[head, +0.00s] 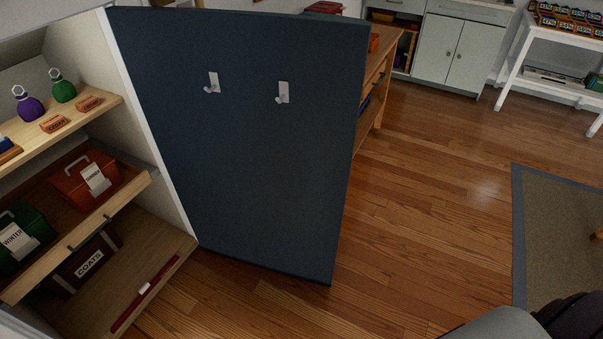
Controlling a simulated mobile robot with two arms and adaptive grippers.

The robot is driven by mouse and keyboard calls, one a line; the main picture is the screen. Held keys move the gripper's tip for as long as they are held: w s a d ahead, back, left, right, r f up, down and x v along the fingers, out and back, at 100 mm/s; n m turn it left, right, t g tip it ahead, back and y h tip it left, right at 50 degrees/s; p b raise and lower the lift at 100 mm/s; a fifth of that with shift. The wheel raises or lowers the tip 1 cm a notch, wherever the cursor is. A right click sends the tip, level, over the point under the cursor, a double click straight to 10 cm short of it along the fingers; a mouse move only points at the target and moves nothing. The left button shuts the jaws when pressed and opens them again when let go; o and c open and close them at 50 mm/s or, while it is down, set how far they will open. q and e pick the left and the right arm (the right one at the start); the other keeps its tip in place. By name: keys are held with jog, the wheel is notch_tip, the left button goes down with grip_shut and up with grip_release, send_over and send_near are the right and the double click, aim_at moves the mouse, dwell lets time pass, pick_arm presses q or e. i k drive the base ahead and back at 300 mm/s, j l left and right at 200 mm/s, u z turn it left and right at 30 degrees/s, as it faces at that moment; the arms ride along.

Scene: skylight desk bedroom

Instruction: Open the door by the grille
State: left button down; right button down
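A dark blue door (250,160) stands swung open in the middle of the head view. Its left edge meets the white side wall of a cupboard (160,145). The face I see carries two pale hooks (213,83). No grille shows on this face, and the door's other face is hidden. Neither of my grippers is in view. A grey and black part of my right arm shows at the bottom right corner, apart from the door.
The cupboard's shelves hold an orange case (85,180), a green case (22,235), a box marked COATS (88,262) and small bottles (62,86). A wooden bench (375,70) stands behind the door. Wood floor (430,190) is clear to the right, up to a rug (560,235).

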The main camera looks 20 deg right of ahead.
aim_at(251, 118)
jog(key=i+l+u, duration=0.1)
jog(key=l+u, duration=0.9)
jog(key=i, duration=0.05)
